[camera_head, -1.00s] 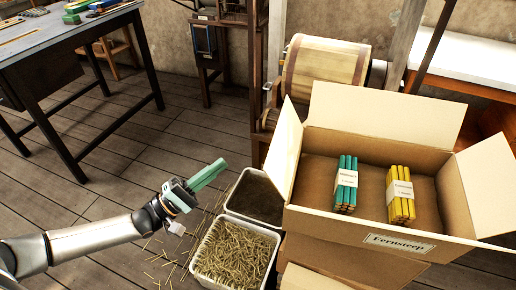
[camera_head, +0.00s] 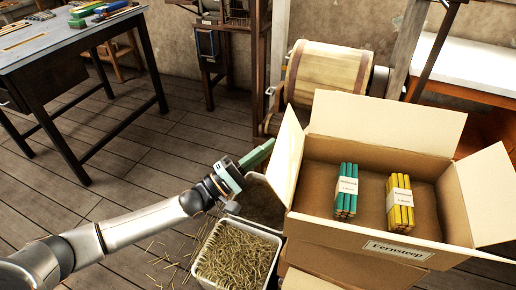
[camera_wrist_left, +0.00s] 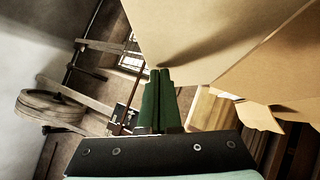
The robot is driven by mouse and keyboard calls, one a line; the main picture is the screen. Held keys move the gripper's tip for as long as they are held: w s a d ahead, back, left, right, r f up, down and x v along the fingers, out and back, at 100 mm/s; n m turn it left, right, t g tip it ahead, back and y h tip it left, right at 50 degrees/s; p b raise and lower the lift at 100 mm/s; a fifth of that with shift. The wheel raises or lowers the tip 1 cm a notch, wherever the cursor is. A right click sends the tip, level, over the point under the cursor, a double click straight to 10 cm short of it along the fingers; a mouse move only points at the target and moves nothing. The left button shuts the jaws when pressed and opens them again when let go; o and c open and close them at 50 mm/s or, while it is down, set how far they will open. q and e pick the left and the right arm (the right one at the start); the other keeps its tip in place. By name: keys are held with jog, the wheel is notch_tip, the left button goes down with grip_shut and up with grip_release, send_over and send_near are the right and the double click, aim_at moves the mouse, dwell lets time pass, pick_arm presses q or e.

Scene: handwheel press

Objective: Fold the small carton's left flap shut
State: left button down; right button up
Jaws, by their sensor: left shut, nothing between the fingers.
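The small carton (camera_head: 350,232) stands open at the right in the head view, labelled "Fernsteep". Its left flap (camera_head: 285,158) stands up and leans outward. A teal pencil bundle (camera_head: 346,190) and a yellow one (camera_head: 399,204) lie inside. My left gripper (camera_head: 268,148) is shut and empty, its green fingers pointing at the outer side of the left flap. I cannot tell whether they touch it. In the left wrist view, the shut fingers (camera_wrist_left: 157,85) show below a large tan cardboard panel (camera_wrist_left: 205,38). My right gripper is not in view.
A bin of straw-like sticks (camera_head: 235,255) stands below my left arm. A wooden drum (camera_head: 327,72) is behind the carton. A workbench (camera_head: 60,50) stands far left.

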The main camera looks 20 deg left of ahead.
aim_at(278, 145)
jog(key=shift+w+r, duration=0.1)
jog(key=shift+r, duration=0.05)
